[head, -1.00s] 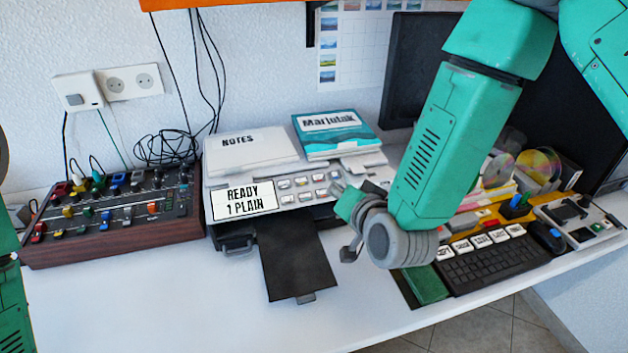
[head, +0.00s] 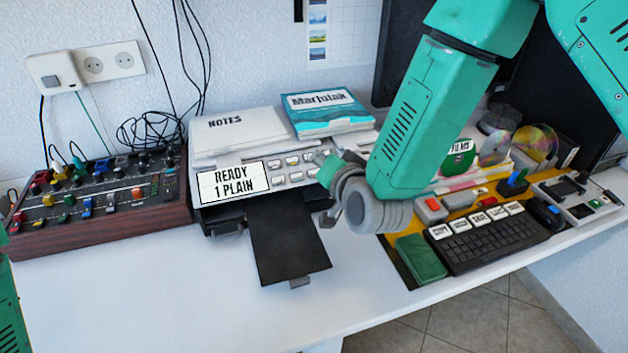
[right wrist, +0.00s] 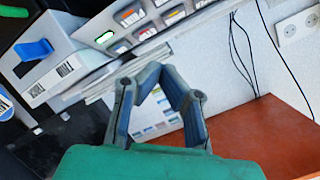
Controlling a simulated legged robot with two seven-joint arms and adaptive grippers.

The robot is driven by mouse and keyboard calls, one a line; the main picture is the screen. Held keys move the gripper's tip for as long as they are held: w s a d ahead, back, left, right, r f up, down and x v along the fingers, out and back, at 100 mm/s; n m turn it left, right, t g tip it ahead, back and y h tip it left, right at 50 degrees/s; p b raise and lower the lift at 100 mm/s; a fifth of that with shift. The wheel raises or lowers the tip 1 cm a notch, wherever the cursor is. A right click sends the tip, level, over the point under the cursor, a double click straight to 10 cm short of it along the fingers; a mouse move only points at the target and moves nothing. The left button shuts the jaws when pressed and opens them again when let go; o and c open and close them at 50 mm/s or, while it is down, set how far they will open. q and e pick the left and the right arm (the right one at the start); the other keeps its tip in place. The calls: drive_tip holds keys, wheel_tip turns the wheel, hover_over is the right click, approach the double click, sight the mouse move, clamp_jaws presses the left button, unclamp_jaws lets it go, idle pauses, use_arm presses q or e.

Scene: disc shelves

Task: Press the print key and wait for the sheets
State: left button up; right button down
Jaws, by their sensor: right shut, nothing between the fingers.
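The printer (head: 204,217) stands on the desk against the wall. Its display (head: 233,183) reads "READY 1 PLAIN". Small keys (head: 277,163) in two rows are right of the display; which is the print key is too small to read. The black output tray (head: 288,240) sticks out in front and looks empty. My right gripper (head: 322,163) is at the right end of the keys, covering part of that area; contact cannot be told. In the right wrist view its fingers (right wrist: 160,82) are together and empty. A lit green key (right wrist: 105,38) shows there on a pale panel.
A mixer (head: 105,203) is to the left. Notes (head: 237,130) and a blue-covered paper stack (head: 327,110) lie on top of the printer. A keyboard (head: 490,240), green box (head: 420,258) and discs (head: 535,142) are to the right. The desk's front left is clear.

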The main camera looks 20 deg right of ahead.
sight(311, 164)
drive_tip(key=shift+w+f+b, duration=0.5)
drive_tip(key=shift+f+b, duration=0.05)
drive_tip(key=shift+f, duration=0.35)
drive_tip(key=shift+w+f+b, duration=0.5)
drive_tip(key=shift+f, duration=0.4)
drive_tip(key=shift+f, duration=0.1)
drive_tip(key=shift+w+f, duration=0.15)
drive_tip(key=shift+f, duration=0.1)
drive_tip(key=shift+w+f+b, duration=0.15)
drive_tip(key=shift+f+b, duration=0.15)
drive_tip(key=shift+b, duration=0.1)
idle(0.6)
drive_tip(key=shift+r, duration=0.1)
drive_tip(key=shift+s+r+p, duration=0.4)
drive_tip(key=shift+r+p, duration=0.2)
drive_tip(key=shift+p, duration=0.05)
